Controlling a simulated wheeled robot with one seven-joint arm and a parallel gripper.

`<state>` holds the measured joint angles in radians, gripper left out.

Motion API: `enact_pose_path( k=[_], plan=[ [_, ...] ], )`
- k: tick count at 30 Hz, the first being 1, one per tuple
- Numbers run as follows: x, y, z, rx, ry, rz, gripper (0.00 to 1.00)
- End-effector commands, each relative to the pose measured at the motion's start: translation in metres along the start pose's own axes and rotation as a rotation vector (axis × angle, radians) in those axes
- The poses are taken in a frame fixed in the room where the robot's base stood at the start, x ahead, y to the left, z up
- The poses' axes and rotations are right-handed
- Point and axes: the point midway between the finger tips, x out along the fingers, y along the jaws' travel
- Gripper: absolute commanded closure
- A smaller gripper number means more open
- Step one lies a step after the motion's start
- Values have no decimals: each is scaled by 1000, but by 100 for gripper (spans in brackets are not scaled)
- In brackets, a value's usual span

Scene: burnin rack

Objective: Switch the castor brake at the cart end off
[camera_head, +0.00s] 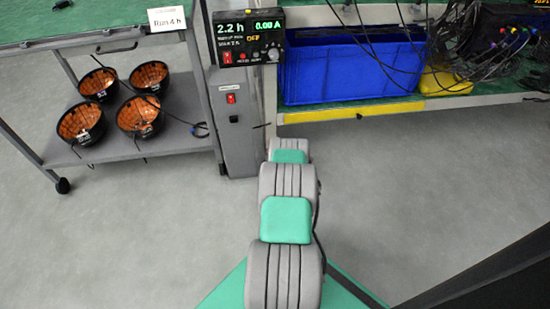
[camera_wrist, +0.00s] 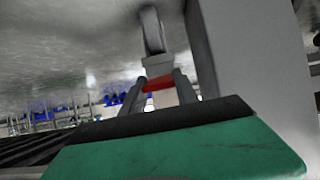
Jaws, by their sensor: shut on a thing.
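In the wrist view a castor shows at the top, with a pale wheel (camera_wrist: 151,30) and a light grey bracket (camera_wrist: 158,65). The view looks upside down, with the floor at the top. A red brake lever (camera_wrist: 158,84) sits just below the bracket in the picture. My gripper (camera_wrist: 160,88) has its two dark fingers on either side of the red lever and is shut on it. The lever's exact tilt is hard to tell. In the head view my gripper and this castor are hidden behind my arm.
In the head view a grey cart shelf (camera_head: 135,140) carries several orange-lined black bowls (camera_head: 97,82). Another cart castor (camera_head: 62,186) stands at left. A grey post (camera_head: 235,120) has a display box (camera_head: 249,38). A blue bin (camera_head: 345,70) is at right. Open floor lies below.

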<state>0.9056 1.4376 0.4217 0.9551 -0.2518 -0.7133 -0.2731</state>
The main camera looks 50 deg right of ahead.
Motion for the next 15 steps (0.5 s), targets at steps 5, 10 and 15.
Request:
enact_pose_path(
  k=[5, 10, 15],
  plan=[
    [0, 1, 2, 0, -4, 1, 56],
    [0, 1, 1, 0, -2, 1, 43],
    [0, 1, 0, 0, -1, 1, 42]
  ],
)
